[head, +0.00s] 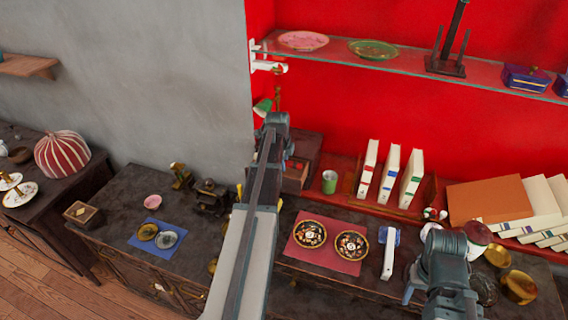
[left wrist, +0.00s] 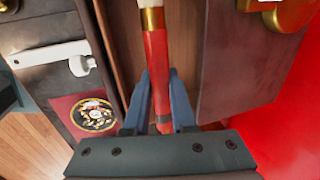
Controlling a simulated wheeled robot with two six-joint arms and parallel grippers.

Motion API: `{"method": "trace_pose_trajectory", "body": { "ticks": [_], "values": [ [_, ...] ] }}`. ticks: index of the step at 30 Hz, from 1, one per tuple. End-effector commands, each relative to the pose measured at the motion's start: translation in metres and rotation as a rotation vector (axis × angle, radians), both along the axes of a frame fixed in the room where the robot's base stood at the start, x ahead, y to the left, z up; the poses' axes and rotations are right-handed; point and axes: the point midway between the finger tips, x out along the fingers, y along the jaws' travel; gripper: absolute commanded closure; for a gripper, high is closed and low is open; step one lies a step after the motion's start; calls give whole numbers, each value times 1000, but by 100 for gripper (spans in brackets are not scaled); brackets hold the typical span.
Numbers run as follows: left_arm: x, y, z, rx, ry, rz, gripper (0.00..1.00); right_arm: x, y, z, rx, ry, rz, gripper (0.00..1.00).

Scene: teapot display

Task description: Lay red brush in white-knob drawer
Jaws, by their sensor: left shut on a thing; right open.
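My left gripper (left wrist: 158,98) is shut on the red brush (left wrist: 157,60), which has a gold band and a pale upper end. The brush lies lengthwise between the fingers, over the brown wooden inside of an open drawer (left wrist: 186,50). I cannot tell whether it touches the drawer floor. In the head view the drawer (head: 294,174) sticks out of a small dark chest (head: 307,146); my left arm partly covers it and hides the brush. My right gripper (head: 441,250) is open at the lower right.
A green cup (head: 329,182) and upright white books (head: 389,175) stand right of the chest. Two patterned plates lie on a red mat (head: 326,258) in front. A glass shelf (head: 400,61) with dishes hangs above. A green lamp (head: 263,106) stands close behind my left arm.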

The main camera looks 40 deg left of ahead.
Motion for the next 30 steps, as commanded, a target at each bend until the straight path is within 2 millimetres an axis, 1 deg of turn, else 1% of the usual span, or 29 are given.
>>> {"method": "trace_pose_trajectory", "body": {
  "ticks": [1, 9, 13, 21, 22, 26, 27, 28, 30],
  "values": [
    [0, 0, -10, 0, 0, 0, 100, 0, 0, -10, 0, 0, 0, 45],
    [0, 0, -32, 0, 0, 0, 100, 0, 0, -32, 0, 0, -2, 45],
    [0, 0, -36, 0, 0, 0, 100, 0, 0, -36, 0, 0, -2, 45],
    [0, 0, -35, 0, 0, 0, 100, 0, 0, -35, 0, 0, -2, 45],
    [0, 0, -35, 0, 0, 0, 74, 0, 0, -35, 0, 0, -2, 45],
    [0, 0, -35, 0, 0, 0, 51, 0, 0, -35, 0, 0, -2, 45],
    [0, 0, -35, 0, 0, 0, 44, 0, 0, -35, 0, 0, -2, 45],
    [0, 0, -35, 0, 0, 0, 41, 0, 0, -35, 0, 0, -2, 45],
    [0, 0, -35, 0, 0, 0, 41, 0, 0, -36, 0, 0, -2, 45]
  ]
}}
